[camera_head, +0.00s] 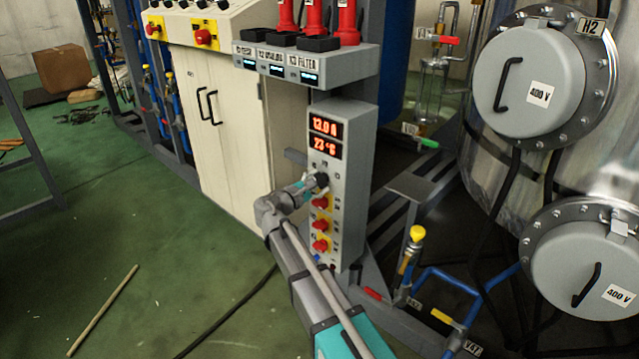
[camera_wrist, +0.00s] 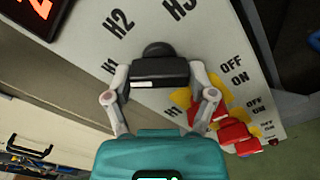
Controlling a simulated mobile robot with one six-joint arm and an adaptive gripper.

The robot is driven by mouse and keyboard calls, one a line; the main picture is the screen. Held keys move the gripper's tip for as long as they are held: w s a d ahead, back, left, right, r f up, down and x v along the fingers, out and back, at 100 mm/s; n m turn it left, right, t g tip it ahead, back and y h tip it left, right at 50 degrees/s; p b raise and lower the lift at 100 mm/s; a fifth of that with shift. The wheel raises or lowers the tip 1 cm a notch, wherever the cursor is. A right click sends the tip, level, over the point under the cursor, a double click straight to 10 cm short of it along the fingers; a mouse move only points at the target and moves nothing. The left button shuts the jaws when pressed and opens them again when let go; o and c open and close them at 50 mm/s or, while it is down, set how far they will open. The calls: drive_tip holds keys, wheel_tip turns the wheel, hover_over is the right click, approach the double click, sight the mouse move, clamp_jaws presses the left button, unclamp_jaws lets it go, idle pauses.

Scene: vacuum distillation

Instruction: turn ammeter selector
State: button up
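The ammeter selector is a black knob on the grey control panel (camera_head: 343,170), below two red-lit displays. In the wrist view the selector (camera_wrist: 160,74) sits between the fingertips of my gripper (camera_wrist: 160,80), one on each side and seemingly touching it. A white mark shows on the knob's near face, left of its middle. Labels H2, H3 and H1 are printed around it. In the head view my gripper (camera_head: 314,184) is at the panel's face, and the selector (camera_head: 322,179) is partly hidden by it. The upper display (camera_head: 326,127) seems to read 13.0 A, the lower 23 °C.
Red switches on yellow plates (camera_head: 320,224) sit just below the selector, close to my right finger in the wrist view. A shelf with red-handled units (camera_head: 305,62) overhangs the panel. A cream cabinet (camera_head: 215,130) stands left; a steel vessel (camera_head: 480,150) stands right.

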drive_tip(key=c, duration=0.4)
drive_tip(key=shift+d, duration=0.2)
drive_tip(key=shift+c, duration=0.3)
drive_tip(key=shift+a, duration=0.1)
drive_tip(key=shift+s+m, duration=0.1)
drive_tip(key=shift+m, duration=0.4)
drive_tip(key=m, duration=0.3)
drive_tip(key=shift+m, duration=0.3)
drive_tip(key=m, duration=0.5)
